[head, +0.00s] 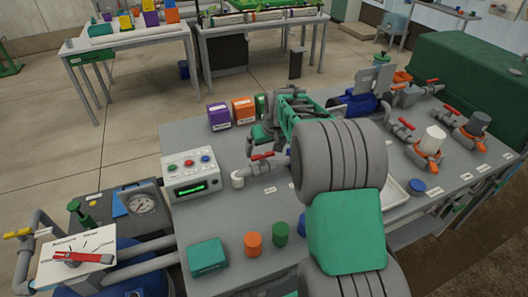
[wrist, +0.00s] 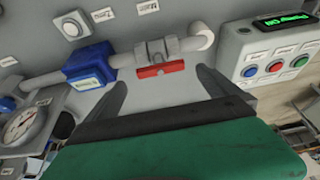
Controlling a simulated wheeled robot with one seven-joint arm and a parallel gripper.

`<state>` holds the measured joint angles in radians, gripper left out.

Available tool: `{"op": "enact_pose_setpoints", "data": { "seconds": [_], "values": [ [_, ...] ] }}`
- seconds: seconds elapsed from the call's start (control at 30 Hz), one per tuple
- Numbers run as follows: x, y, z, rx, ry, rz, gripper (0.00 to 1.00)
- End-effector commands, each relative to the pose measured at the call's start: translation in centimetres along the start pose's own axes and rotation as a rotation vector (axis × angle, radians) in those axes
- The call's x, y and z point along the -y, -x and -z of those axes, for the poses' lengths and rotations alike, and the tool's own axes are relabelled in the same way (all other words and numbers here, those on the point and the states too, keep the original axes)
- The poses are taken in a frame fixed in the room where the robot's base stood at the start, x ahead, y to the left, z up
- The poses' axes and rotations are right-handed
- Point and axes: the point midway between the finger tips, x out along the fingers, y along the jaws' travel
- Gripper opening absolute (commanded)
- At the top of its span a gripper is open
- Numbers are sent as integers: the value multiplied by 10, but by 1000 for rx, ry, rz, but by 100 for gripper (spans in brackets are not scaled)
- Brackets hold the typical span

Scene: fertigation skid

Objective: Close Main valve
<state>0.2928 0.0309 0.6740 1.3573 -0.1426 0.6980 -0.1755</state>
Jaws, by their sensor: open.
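A valve with a red handle (wrist: 160,70) sits on a grey pipe in the wrist view. The handle lies roughly along the pipe, between a blue meter body (wrist: 90,63) and a white elbow (wrist: 203,35). A tilted tag (wrist: 147,7) near it seems to read "Main", but it is blurred. The same red handle (head: 262,156) shows beside the elbow in the head view. My gripper (wrist: 162,79) is open, its two fingers to either side of the handle in the picture, with nothing held. Contact cannot be told. My arm hides the fingertips in the head view.
A control box (head: 196,176) with several buttons and a green display stands close to the valve. Coloured boxes (head: 243,110) stand behind it. Small green and orange cylinders (head: 253,243) stand at the bench front. More red-handled valves (head: 452,110) are at the right.

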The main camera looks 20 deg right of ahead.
Motion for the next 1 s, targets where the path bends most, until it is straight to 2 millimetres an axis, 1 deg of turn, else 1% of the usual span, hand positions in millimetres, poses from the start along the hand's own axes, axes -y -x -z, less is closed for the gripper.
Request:
{"op": "enact_pose_setpoints", "data": {
  "seconds": [0.1, 0.23, 0.33, 0.53, 1.0],
  "values": [
    [1, -22, 0, 2, 0, 1, 100],
    [1, -38, 1, 0, 1, 1, 100],
    [1, -42, 1, -2, 1, 0, 100],
    [1, -42, 1, -2, 1, 0, 99],
    [1, -42, 1, -2, 1, 0, 61]
  ]
}}
